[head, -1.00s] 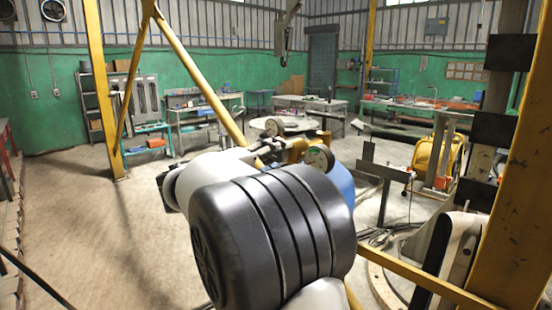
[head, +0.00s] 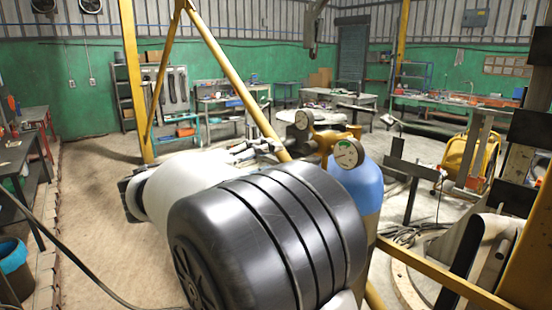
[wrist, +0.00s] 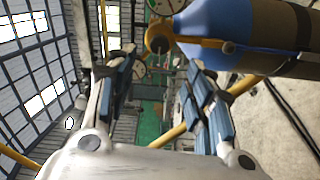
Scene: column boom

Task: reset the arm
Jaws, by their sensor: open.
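My gripper (wrist: 160,60) is open and empty in the wrist view, its two blue-padded fingers spread apart. Past the fingers, a blue gas cylinder (wrist: 240,32) with a brass valve and gauges fills the upper right. In the head view, my white and black arm links fill the lower middle and hide part of the scene. The gripper's fingers show small beyond them, left of the gauges. The cylinder (head: 358,187) stands to the right of the arm. I cannot tell whether anything touches it.
A yellow slanted brace (head: 225,68) rises behind the arm. A yellow rail (head: 440,278) crosses at the lower right. A workbench (head: 22,150) and a blue-lined bin (head: 14,262) stand at the left. The floor (head: 100,215) between bench and arm is mostly open, with a cable across it.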

